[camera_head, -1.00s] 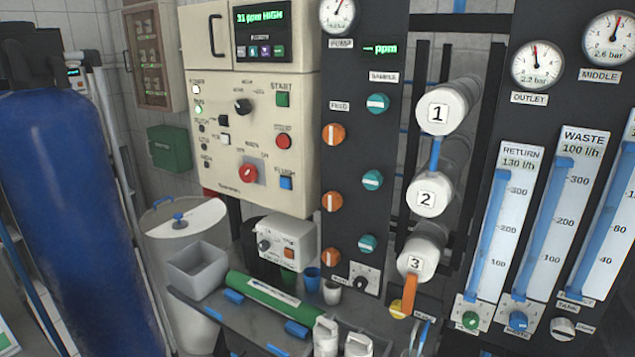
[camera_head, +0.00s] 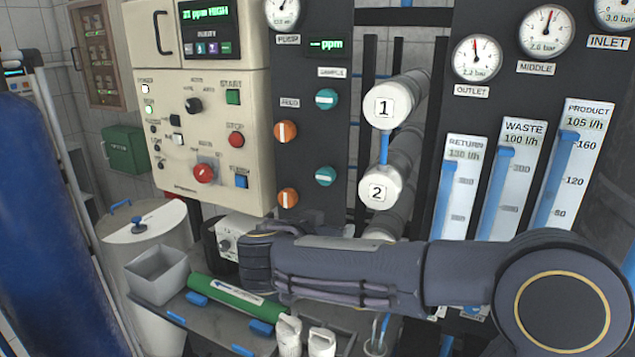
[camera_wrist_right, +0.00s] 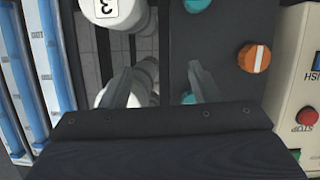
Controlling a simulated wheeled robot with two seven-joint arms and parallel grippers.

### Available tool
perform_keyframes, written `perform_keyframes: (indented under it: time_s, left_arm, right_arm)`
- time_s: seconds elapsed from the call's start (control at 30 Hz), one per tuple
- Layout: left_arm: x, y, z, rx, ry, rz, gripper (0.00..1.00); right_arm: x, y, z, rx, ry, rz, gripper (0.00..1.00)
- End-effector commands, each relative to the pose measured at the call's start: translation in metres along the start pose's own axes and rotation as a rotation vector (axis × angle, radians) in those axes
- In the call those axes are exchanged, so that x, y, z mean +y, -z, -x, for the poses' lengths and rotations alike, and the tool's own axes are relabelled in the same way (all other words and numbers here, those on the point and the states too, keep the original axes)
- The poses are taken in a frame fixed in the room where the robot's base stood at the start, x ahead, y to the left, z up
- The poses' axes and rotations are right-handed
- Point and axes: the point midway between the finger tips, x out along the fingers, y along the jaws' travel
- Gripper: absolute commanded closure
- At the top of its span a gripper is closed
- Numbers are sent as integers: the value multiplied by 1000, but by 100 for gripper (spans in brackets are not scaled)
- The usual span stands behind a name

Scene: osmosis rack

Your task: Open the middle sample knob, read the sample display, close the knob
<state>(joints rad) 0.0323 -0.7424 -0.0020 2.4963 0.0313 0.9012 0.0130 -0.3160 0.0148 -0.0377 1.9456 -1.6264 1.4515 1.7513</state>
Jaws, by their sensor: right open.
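The middle sample knob (camera_head: 325,176) is teal, in the column of teal knobs on the dark panel, with a roughly horizontal light mark. The top teal knob (camera_head: 327,98) is above it; the lowest is hidden by my right arm. My right gripper (camera_head: 255,258) is below and left of the middle knob in the head view. The upside-down wrist view shows its two fingers apart and empty (camera_wrist_right: 166,66); a teal knob (camera_wrist_right: 190,98) is partly behind one finger. My left gripper is out of view.
Orange feed knobs (camera_head: 286,131) stand left of the teal ones; one also shows in the wrist view (camera_wrist_right: 253,57). White membrane tubes (camera_head: 384,108) are right of the panel. A cream control box (camera_head: 215,130) is left. A bench with a green cylinder (camera_head: 232,297) lies below.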

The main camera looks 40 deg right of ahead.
Motion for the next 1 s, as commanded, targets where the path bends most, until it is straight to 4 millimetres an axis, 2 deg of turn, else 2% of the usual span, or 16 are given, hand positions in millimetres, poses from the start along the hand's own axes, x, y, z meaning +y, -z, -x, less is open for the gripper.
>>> perform_keyframes:
  time_s: [0.03,0.1,0.23,0.37,0.7,0.83,1.0]
  left_arm:
    - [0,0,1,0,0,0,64]
    - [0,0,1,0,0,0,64]
    - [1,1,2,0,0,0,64]
    - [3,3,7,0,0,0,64]
    - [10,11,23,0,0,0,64]
    - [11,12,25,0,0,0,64]
    - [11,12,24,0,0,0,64]
  right_arm:
    - [-17,18,6,93,12,-64,44]
    - [-32,38,13,196,30,-151,44]
    - [-46,58,21,296,59,-241,44]
    - [-48,67,12,316,63,-260,44]
    - [-48,83,-38,312,63,-256,44]
    - [-48,85,-48,312,64,-256,44]
    - [-49,85,-50,312,66,-257,44]
